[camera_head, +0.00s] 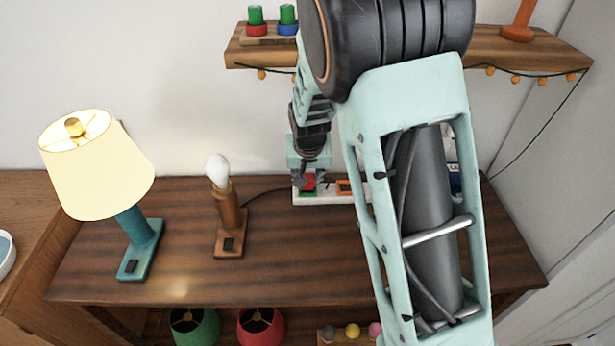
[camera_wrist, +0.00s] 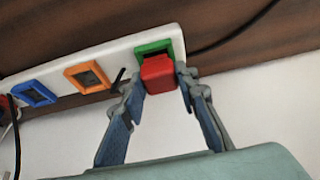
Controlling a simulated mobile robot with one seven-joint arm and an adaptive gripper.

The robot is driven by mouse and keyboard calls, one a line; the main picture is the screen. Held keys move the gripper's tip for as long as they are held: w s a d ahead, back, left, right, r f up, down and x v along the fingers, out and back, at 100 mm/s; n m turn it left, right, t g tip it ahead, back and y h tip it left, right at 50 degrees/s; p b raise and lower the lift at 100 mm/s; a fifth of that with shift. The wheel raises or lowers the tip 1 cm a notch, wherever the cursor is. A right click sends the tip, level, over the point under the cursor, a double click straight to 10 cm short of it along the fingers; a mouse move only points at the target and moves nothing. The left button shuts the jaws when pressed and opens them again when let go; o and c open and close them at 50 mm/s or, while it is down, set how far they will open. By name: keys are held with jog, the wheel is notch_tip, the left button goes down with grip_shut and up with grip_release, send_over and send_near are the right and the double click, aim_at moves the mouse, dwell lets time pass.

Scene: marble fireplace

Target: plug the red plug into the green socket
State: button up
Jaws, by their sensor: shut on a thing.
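In the wrist view, the fingers (camera_wrist: 161,84) stand on both sides of the red plug (camera_wrist: 158,77). The plug sits right at the green socket (camera_wrist: 153,47) and covers its lower part. A dark opening in the socket shows above the plug. I cannot tell how far the plug is in. In the head view the green socket (camera_head: 306,193) is mostly hidden by the plug and gripper.
The strip also has an orange socket (camera_wrist: 88,76) and a blue socket (camera_wrist: 34,93); a dark cable lies near them. A lit lamp (camera_head: 97,165) and a bare-bulb lamp (camera_head: 229,215) stand left on the table. A shelf (camera_head: 260,53) is above. My arm hides the strip's right part.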

jog(key=shift+f+b, duration=0.5)
jog(key=shift+f, duration=0.15)
jog(key=o, duration=1.3)
jog(key=shift+r, duration=0.1)
jog(key=v, duration=1.2)
